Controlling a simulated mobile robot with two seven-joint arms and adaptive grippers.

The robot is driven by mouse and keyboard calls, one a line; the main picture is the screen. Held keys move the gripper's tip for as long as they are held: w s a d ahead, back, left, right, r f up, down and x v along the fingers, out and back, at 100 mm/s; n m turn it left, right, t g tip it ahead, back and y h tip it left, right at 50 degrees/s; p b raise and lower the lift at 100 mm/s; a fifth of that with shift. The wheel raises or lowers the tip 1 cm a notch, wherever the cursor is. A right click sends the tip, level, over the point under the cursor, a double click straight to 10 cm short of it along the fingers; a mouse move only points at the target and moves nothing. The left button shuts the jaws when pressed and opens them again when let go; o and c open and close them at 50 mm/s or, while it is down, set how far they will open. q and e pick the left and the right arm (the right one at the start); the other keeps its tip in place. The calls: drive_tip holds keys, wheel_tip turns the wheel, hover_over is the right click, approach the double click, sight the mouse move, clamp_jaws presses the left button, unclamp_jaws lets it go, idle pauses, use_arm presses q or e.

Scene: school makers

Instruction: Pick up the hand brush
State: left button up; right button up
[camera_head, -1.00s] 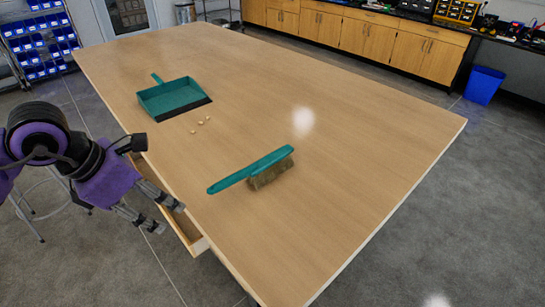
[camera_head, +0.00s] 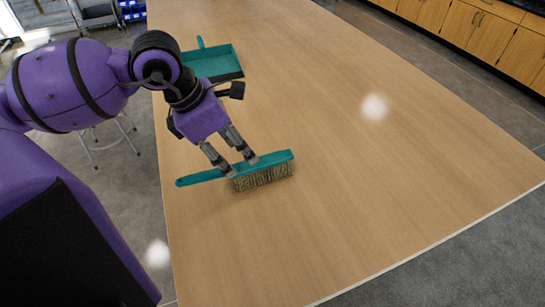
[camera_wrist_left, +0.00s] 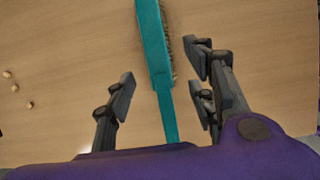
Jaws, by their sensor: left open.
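The hand brush (camera_head: 262,177) has a teal handle and back with tan bristles, and lies on the wooden table. Its handle points left toward the table's near left edge. In the left wrist view the brush (camera_wrist_left: 154,50) runs between the two fingers, its handle end passing below toward the palm. My left gripper (camera_head: 243,168) is open above the brush, near where the handle meets the bristled head. In the left wrist view the left gripper (camera_wrist_left: 162,95) has a finger on each side of the handle, with gaps on both sides. My right gripper is out of view.
A teal dustpan (camera_head: 212,65) lies farther back on the table (camera_head: 340,120), partly behind my left arm. Several small pale bits (camera_wrist_left: 14,88) lie on the table left of the gripper in the wrist view. The table's right side is clear.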

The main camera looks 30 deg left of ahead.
sight(247, 165)
use_arm(q)
drive_tip(key=shift+w+d+f, duration=0.1)
drive_tip(key=shift+d+f, duration=0.05)
drive_tip(key=shift+f, duration=0.1)
drive_tip(key=shift+b+x, duration=0.3)
drive_tip(key=shift+x, duration=0.95)
drive_tip(key=x, duration=0.4)
drive_tip(key=shift+w+d+f, duration=0.1)
drive_tip(key=shift+w+f, duration=0.1)
drive_tip(key=shift+w, duration=0.25)
clamp_jaws()
